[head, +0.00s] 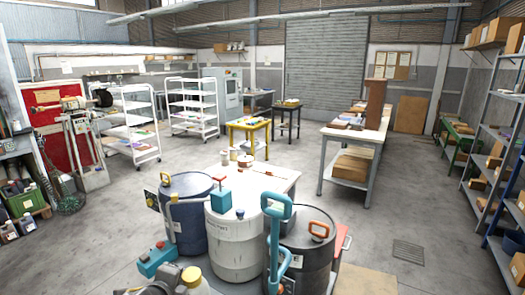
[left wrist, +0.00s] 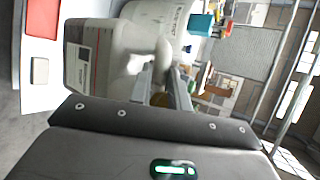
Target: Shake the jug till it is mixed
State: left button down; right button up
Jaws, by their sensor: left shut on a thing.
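The jug is a pale grey-white container with a yellow cap (head: 192,275), at the bottom edge of the head view, mostly cut off. In the left wrist view the jug (left wrist: 92,50) has a printed label on its side, and its looped handle faces my gripper. It appears tilted there, though the wrist camera itself is turned. My left gripper (left wrist: 165,85) is shut on the jug at its handle; the exact finger contact is partly hidden. The jug's contents cannot be seen. My right gripper is not in view.
A blue drum (head: 187,225), a white drum (head: 237,248) and a dark drum (head: 315,258) stand close ahead, with pumps and handles rising from them. A pale table (head: 285,182) is behind. Open floor (head: 90,255) lies to the left.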

pick_arm(q)
jog(key=r+p, duration=0.1)
jog(key=w+r+p, duration=0.1)
jog(key=d+r+p, duration=0.1)
jog(key=shift+w+r, duration=0.35)
jog(key=shift+r, duration=0.05)
jog(key=shift+w+d+r+p, duration=0.15)
jog(key=shift+w+r+p, duration=0.15)
jog(key=shift+p, duration=0.2)
jog(key=f+b, duration=0.1)
jog(key=s+f+b, duration=0.1)
jog(key=f+b, duration=0.1)
jog(key=s+a+f+b, duration=0.1)
jog(key=shift+a+f, duration=0.1)
jog(key=shift+f, duration=0.15)
jog(key=shift+s+a+f+b, duration=0.1)
jog(key=shift+s+b, duration=0.1)
jog(key=shift+b, duration=0.1)
jog(key=shift+r, duration=0.2)
